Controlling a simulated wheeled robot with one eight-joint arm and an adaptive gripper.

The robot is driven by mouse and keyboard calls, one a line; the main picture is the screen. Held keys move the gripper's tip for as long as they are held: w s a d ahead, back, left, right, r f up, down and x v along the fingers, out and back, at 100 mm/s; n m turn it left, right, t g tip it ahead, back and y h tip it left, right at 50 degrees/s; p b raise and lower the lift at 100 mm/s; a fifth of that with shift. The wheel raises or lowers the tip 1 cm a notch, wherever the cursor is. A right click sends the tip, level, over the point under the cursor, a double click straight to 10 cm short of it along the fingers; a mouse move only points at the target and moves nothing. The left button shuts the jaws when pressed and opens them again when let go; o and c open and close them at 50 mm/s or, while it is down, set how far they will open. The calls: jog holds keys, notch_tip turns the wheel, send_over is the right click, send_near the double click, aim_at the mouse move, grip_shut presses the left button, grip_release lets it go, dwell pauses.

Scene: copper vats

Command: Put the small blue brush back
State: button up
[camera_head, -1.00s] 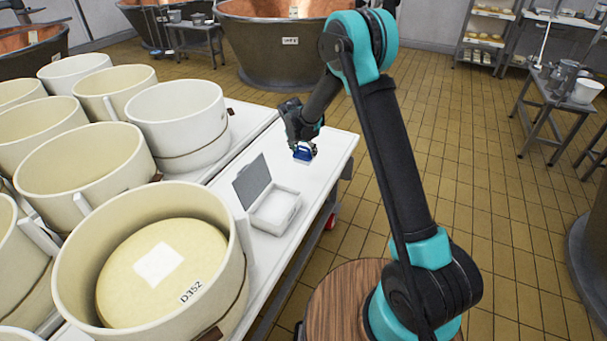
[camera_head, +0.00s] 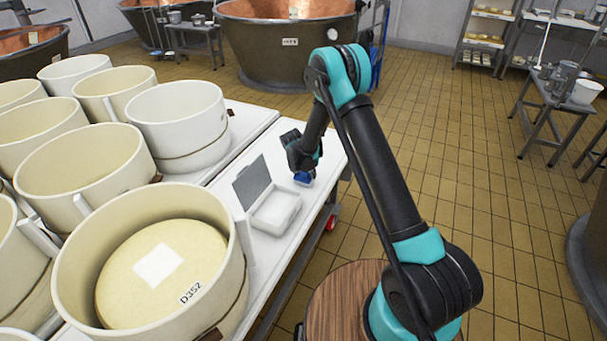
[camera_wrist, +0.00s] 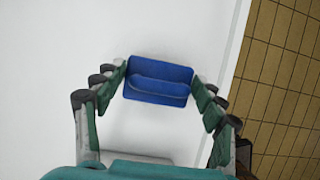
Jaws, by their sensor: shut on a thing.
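The small blue brush (camera_wrist: 159,82) is between the fingers of my gripper (camera_wrist: 161,86) in the wrist view, its broad face toward the camera. In the head view the brush (camera_head: 303,178) shows below my gripper (camera_head: 302,172), which is shut on it. Brush and gripper are over the white table (camera_head: 320,137), near its right edge. I cannot tell whether the brush touches the table top.
An open white box (camera_head: 276,212) with a raised grey lid (camera_head: 251,182) stands nearer on the table. Several cream tubs fill the table's left side; the nearest tub (camera_head: 236,262) holds a round cheese labelled D352. Tiled floor lies to the right.

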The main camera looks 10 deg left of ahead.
jog(key=shift+f, duration=0.1)
jog(key=o, duration=1.2)
